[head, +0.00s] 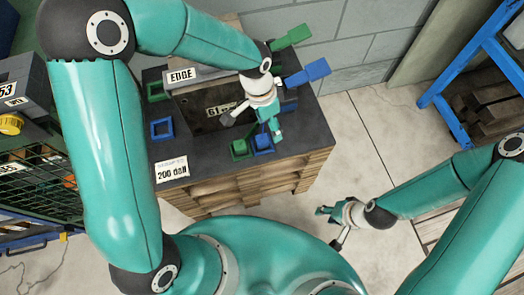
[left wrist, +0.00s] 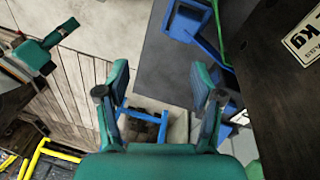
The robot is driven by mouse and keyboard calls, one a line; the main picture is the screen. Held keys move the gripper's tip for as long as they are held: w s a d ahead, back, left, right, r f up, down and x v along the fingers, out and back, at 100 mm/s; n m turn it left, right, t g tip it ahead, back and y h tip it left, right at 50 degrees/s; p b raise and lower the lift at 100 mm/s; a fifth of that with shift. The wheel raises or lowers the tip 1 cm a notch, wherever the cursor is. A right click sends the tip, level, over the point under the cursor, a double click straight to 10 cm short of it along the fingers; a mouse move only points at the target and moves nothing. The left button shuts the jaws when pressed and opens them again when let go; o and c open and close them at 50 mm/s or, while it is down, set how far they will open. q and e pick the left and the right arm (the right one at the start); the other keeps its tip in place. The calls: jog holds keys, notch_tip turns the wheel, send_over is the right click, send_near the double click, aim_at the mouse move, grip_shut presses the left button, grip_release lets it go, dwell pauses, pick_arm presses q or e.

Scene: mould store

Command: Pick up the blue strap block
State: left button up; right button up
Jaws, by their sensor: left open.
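A blue block with a flat arm (head: 306,72) projects past the right edge of the dark bench top. A blue square holder (head: 262,143) sits near the front right of the bench. My left gripper (head: 275,130) is open above this holder, below the blue block in the head view. In the left wrist view its two fingers (left wrist: 162,92) are apart with nothing between them. A hollow blue part (left wrist: 187,22) shows above them, and more blue shows partly behind the right finger. My right gripper (head: 325,211) is over the floor right of the bench; its opening is unclear.
A green block with a flat arm (head: 293,37) lies beyond the blue one. A green holder (head: 238,152) adjoins the blue holder. The dark mould (head: 198,110) fills the bench middle. Another blue square frame (head: 162,129) is on the left. A blue rack (head: 450,115) stands at right.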

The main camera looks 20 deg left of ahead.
pick_arm(q)
notch_tip(320, 180, up, 6)
jog(key=w+a+m+y+b, duration=0.1)
jog(key=a+m+y+b, duration=0.1)
jog(key=m+b, duration=0.15)
jog(key=b, duration=0.3)
send_near(262, 139)
jog(key=shift+n, duration=0.25)
notch_tip(262, 139, down, 5)
jog(key=shift+w+f, duration=0.1)
jog(key=shift+w, duration=0.05)
jog(key=shift+s+d+f+b, duration=0.15)
jog(key=shift+f+b, duration=0.3)
jog(key=shift+f, duration=0.85)
jog(key=shift+s+a+f+b, duration=0.1)
jog(key=shift+f+b, duration=0.3)
jog(key=shift+f, duration=0.95)
pick_arm(e)
notch_tip(262, 139, down, 10)
